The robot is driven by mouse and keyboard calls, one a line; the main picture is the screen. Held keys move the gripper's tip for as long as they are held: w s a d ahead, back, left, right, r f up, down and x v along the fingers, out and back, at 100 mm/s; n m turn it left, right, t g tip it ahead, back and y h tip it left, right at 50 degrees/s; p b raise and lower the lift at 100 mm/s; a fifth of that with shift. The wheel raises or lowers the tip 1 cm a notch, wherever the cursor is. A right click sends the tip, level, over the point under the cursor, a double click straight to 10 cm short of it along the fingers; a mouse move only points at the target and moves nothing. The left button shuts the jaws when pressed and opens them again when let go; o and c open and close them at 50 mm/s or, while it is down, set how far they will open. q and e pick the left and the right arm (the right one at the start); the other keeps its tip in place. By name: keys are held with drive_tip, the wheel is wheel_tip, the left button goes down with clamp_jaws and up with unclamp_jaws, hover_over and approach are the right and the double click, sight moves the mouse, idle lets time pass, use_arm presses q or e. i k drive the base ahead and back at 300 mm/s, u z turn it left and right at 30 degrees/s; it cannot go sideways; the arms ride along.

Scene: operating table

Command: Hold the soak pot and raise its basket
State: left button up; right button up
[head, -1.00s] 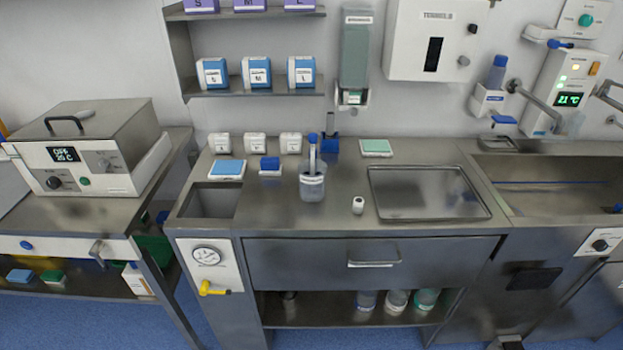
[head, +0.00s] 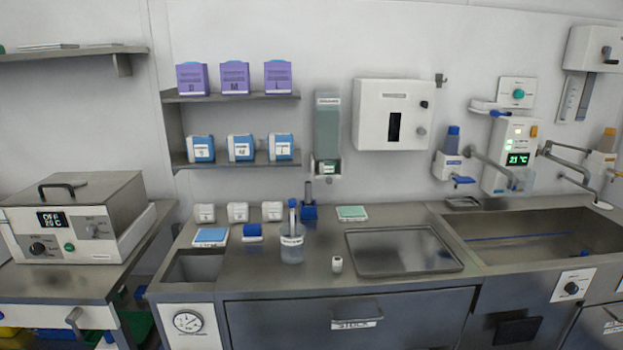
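The soak pot (head: 292,248) is a small translucent grey pot with a pale label. It stands upright on the steel counter, left of the flat metal tray. A blue-topped stem (head: 292,213) rises out of it, which looks like the handle of its basket. The basket itself is inside the pot and cannot be made out clearly. Neither of my grippers shows in the head view, and nothing touches the pot.
A metal tray (head: 352,258) lies right of the pot, with a small white bottle (head: 337,264) between them. White boxes (head: 238,212), a blue pad (head: 211,236) and a blue holder (head: 309,211) stand nearby. A sink opening (head: 195,267) is at left, a large basin (head: 530,246) at right.

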sight(291, 202)
drive_tip(key=z, duration=0.8)
drive_tip(key=i, duration=1.2)
drive_tip(key=u, duration=0.5)
